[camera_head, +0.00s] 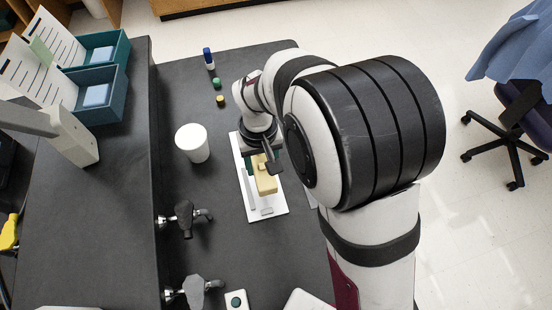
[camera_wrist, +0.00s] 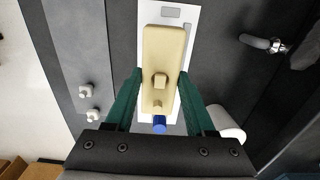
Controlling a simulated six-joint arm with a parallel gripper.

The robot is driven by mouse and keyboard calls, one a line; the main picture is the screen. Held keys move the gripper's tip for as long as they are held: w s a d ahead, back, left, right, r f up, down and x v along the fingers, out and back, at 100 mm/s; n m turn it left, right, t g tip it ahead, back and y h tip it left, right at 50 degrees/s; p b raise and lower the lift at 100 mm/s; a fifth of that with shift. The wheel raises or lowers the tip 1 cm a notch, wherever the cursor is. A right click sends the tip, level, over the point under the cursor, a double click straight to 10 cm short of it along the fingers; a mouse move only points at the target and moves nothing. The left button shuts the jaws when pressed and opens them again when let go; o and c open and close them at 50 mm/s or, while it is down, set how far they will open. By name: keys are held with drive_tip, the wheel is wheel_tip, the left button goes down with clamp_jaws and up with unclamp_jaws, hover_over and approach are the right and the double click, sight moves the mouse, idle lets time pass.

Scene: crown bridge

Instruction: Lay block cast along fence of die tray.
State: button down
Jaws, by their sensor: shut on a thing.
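The block cast (camera_head: 264,176) is a pale yellow bar with small raised stumps. In the wrist view the block cast (camera_wrist: 164,45) lies lengthwise between the green fingers. My gripper (camera_wrist: 160,78) is shut on it around the stumps. In the head view my gripper (camera_head: 266,160) is at the far end of the cast, partly hidden by my wrist. The white die tray (camera_head: 275,211) lies beneath; it also shows in the wrist view (camera_wrist: 148,14). Its fence (camera_head: 248,188) is a raised bar along the left side. I cannot tell whether the cast touches tray or fence.
A white cup (camera_head: 192,142) stands left of the tray. Small capped bottles (camera_head: 214,84) stand at the back. Gas taps (camera_head: 186,216) stick out from the raised bench at left. In the wrist view, small white pieces (camera_wrist: 86,91) sit on a grey strip.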

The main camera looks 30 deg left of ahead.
sight(264, 178)
drive_tip(key=shift+f, duration=3.1)
drive_tip(key=shift+f, duration=0.3)
drive_tip(key=shift+c, duration=0.8)
unclamp_jaws()
wheel_tip(264, 178, up, 16)
drive_tip(key=shift+f, duration=0.1)
drive_tip(key=shift+d, duration=0.1)
